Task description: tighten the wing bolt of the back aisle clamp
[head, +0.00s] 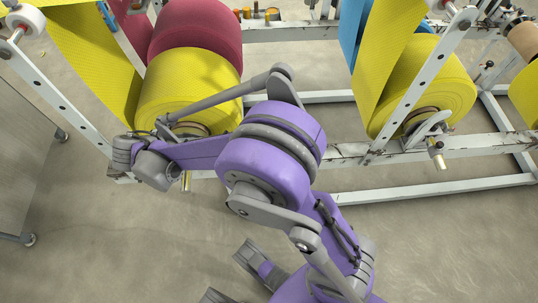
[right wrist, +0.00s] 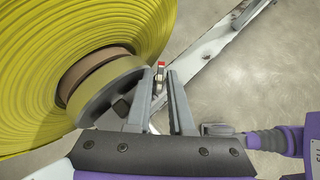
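A large yellow roll (head: 190,90) sits at the left of the rack, with a brown core and a grey clamp (right wrist: 110,92) around its shaft in the right wrist view. My right gripper (right wrist: 160,72) is beside this clamp, its two fingers apart. A small part with a red and white top (right wrist: 161,68) shows between the fingertips; I cannot tell whether it is the wing bolt or whether a finger touches it. In the head view my purple arm hides most of this clamp. Another clamp (head: 430,130) is on the right yellow roll. My left gripper is not identifiable.
The pale rack rail (right wrist: 225,35) runs close behind the fingertips. A red roll (head: 195,28) lies behind the left yellow roll (right wrist: 60,45). Rack uprights (head: 55,95) stand beside the rolls. The floor (head: 110,240) in front is open; a grey cabinet (head: 25,150) stands left.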

